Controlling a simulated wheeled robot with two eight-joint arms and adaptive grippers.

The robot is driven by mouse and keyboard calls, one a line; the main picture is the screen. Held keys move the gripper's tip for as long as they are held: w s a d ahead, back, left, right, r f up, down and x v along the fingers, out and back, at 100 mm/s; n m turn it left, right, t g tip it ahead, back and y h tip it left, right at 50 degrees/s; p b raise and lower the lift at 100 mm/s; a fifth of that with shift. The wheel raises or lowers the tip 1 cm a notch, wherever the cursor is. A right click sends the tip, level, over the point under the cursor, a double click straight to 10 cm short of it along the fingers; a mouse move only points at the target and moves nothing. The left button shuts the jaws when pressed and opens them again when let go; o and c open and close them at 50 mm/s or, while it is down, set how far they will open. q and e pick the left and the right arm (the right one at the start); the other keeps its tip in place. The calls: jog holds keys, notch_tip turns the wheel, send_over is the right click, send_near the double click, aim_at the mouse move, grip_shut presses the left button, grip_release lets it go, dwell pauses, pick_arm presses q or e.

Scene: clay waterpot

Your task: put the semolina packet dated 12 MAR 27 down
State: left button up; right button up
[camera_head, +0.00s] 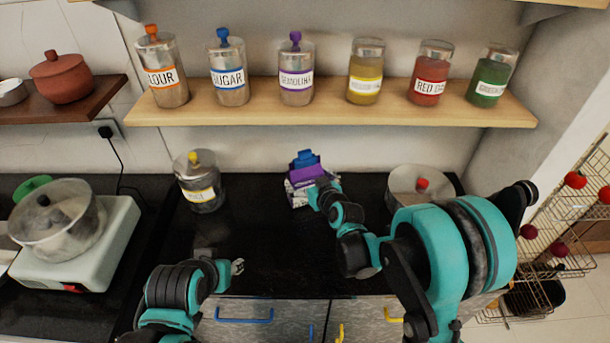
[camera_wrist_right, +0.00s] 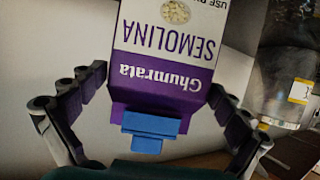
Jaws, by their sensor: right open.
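The semolina packet (camera_head: 300,187), white and purple with a blue clip (camera_head: 304,155) on top, stands on the black counter towards the wall. It also shows upside down in the right wrist view (camera_wrist_right: 168,60), reading "Ghumrata SEMOLINA"; no date can be read. My right gripper (camera_head: 319,188) is at the packet. In the wrist view its open fingers (camera_wrist_right: 158,82) lie on either side of the packet, with a gap showing at least on the left. My left gripper (camera_head: 238,266) is over the counter's front left, apart from the packet; its finger opening is too small to judge.
A jar with a yellow knob (camera_head: 201,185) stands left of the packet, and a steel pot with a red knob (camera_head: 421,187) right. A wooden shelf (camera_head: 325,112) with labelled jars, including a semolina jar (camera_head: 296,75), hangs above. The middle counter is clear.

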jog(key=s+d+r+m+g+h, duration=0.1)
jog(key=s+d, duration=0.4)
jog(key=s, duration=0.5)
jog(key=s+d+r+m+g+h+p, duration=0.1)
jog(key=s+d+r+m+g+h, duration=0.1)
jog(key=s+d, duration=0.4)
jog(key=s+d+r+m+g+h+p, duration=0.1)
jog(key=s+d+r, duration=0.3)
jog(key=s, duration=1.1)
jog(key=shift+d+m+g+h, duration=0.3)
jog(key=shift+d+g+h, duration=0.2)
jog(key=shift+d+g, duration=0.45)
jog(key=shift+r, duration=0.1)
